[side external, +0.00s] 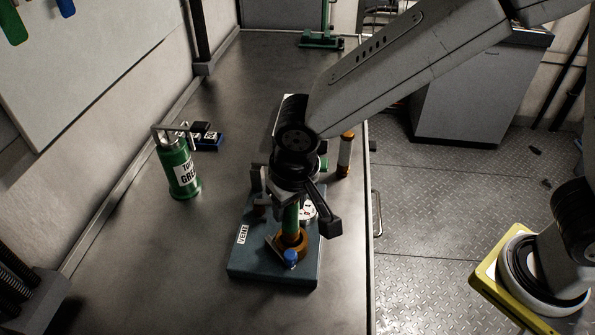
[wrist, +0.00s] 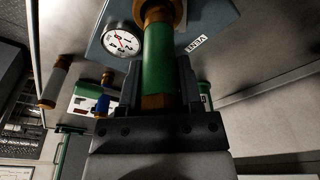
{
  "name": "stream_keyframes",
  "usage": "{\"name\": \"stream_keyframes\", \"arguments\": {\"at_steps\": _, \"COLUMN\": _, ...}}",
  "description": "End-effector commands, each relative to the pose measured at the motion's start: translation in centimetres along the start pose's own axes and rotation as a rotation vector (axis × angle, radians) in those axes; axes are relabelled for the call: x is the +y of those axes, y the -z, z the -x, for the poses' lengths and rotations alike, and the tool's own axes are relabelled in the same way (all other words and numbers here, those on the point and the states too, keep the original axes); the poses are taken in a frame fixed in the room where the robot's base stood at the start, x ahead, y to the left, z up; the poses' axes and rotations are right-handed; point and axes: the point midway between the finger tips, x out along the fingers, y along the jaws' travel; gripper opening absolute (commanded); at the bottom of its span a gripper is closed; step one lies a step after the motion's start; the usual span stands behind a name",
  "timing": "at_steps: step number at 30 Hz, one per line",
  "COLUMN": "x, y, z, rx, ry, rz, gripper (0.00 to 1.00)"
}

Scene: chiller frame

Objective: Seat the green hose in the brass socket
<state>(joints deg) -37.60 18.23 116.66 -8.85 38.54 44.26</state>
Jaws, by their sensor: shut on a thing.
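My gripper (side external: 289,196) points down over a dark blue-grey block (side external: 265,270) labelled VENT. It is shut on the green hose (side external: 290,219), which stands about upright. In the wrist view the hose (wrist: 158,65) runs between the dark fingers (wrist: 158,88), with a brass fitting at the finger end. The brass socket (side external: 292,243) sits on the block directly below the hose. The hose's lower end meets or overlaps the socket; I cannot tell how deep it sits. The hose's upper end is hidden by my gripper in the side view.
A white dial gauge (wrist: 122,39) is beside the hose. A blue knob (side external: 290,258) is at the socket's front. A green grease canister (side external: 180,172) and blue box (side external: 209,141) stand left on the bench. A white-and-orange cylinder (side external: 344,157) stands behind. The front bench is clear.

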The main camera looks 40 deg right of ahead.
Motion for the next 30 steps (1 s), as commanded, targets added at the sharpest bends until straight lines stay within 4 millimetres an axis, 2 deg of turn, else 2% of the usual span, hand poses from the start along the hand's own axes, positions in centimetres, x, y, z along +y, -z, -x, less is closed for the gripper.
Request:
{"name": "stream_keyframes", "arguments": {"at_steps": 3, "x": 0.1, "y": -0.3, "z": -1.6, "rx": -0.004, "ry": -0.002, "rz": 0.001, "gripper": 0.0}}
{"name": "stream_keyframes", "arguments": {"at_steps": 7, "x": 0.0, "y": -0.5, "z": -2.5, "rx": -0.002, "ry": 0.0, "rz": 0.0, "gripper": 0.0}}
{"name": "stream_keyframes", "arguments": {"at_steps": 21, "x": 0.0, "y": -0.6, "z": -2.9, "rx": -0.001, "ry": 0.001, "rz": 0.0, "gripper": 0.0}}
{"name": "stream_keyframes", "arguments": {"at_steps": 22, "x": 0.0, "y": -0.6, "z": -3.0, "rx": -0.002, "ry": 0.001, "rz": 0.001, "gripper": 0.48}}
{"name": "stream_keyframes", "arguments": {"at_steps": 25, "x": 0.0, "y": -0.6, "z": -3.0, "rx": -0.002, "ry": 0.001, "rz": 0.001, "gripper": 0.8}}
{"name": "stream_keyframes", "arguments": {"at_steps": 30, "x": 0.0, "y": -0.6, "z": -3.0, "rx": -0.002, "ry": 0.001, "rz": 0.001, "gripper": 0.81}}
